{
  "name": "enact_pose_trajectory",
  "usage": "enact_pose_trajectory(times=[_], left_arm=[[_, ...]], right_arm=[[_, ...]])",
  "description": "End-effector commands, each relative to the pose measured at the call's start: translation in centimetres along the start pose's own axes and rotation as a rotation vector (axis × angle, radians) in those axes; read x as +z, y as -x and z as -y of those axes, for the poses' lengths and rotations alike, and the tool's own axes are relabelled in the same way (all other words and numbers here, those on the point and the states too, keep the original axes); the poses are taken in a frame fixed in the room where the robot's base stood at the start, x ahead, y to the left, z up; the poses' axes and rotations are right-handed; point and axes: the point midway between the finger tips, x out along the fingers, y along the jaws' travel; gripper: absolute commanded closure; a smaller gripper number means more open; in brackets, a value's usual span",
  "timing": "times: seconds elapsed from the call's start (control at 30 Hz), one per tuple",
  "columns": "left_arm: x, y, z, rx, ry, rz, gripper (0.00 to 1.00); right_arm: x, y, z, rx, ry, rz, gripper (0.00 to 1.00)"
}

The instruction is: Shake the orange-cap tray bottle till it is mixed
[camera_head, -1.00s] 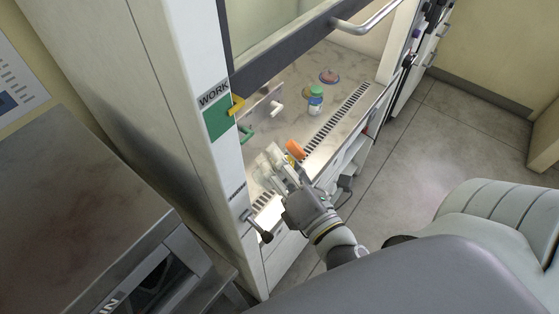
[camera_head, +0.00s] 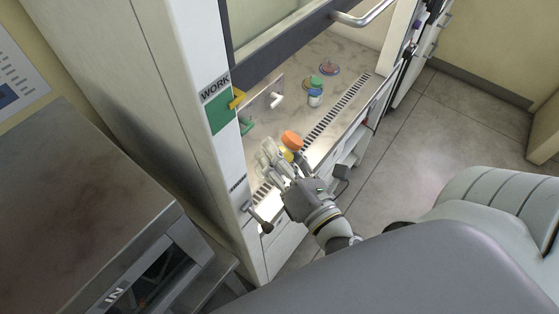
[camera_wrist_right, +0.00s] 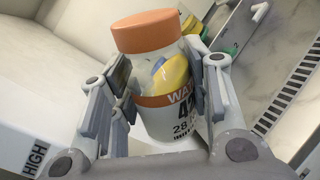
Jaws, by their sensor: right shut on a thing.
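The orange-cap bottle (camera_wrist_right: 166,92) is clear-walled with an orange band and printed label. Yellow and blue patches show in its upper part in the right wrist view. Its orange cap (camera_head: 292,140) shows in the head view, while most of its body is hidden or hard to make out. My right gripper (camera_wrist_right: 170,85) is shut on the bottle's sides, with a finger pad on each side. In the head view the right gripper (camera_head: 281,157) holds the bottle over the front of the cabinet's work surface. My left gripper is in neither view.
The cabinet's work surface (camera_head: 345,62) bears a small blue-and-white container (camera_head: 315,97), a green lid-like item (camera_head: 316,82) and a reddish dish (camera_head: 329,69) farther back. A vent grille (camera_head: 335,110) runs along its front. The raised sash (camera_head: 290,42) hangs above.

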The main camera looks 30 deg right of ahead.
Motion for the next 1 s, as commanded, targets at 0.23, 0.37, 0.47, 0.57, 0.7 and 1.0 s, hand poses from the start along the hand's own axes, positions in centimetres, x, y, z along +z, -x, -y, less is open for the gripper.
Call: enact_pose_trajectory(times=[0.23,0.37,0.47,0.57,0.7,1.0], left_arm=[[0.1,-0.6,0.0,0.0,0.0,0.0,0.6],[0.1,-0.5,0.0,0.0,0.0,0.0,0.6],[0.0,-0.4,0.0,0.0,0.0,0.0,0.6],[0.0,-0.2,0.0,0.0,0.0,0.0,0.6],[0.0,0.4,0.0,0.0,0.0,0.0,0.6],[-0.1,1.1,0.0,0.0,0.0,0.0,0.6]], right_arm=[[0.1,0.0,0.0,-0.001,-0.524,0.002,0.75],[0.1,0.0,-0.1,0.0,-0.722,0.001,0.75],[0.1,0.0,-0.1,-0.001,-0.784,0.001,0.75],[0.1,0.0,-0.1,-0.001,-0.727,0.0,0.75],[0.2,0.0,-0.2,0.0,-0.469,0.0,0.75],[0.1,0.0,-0.2,0.002,0.148,-0.001,0.75]])
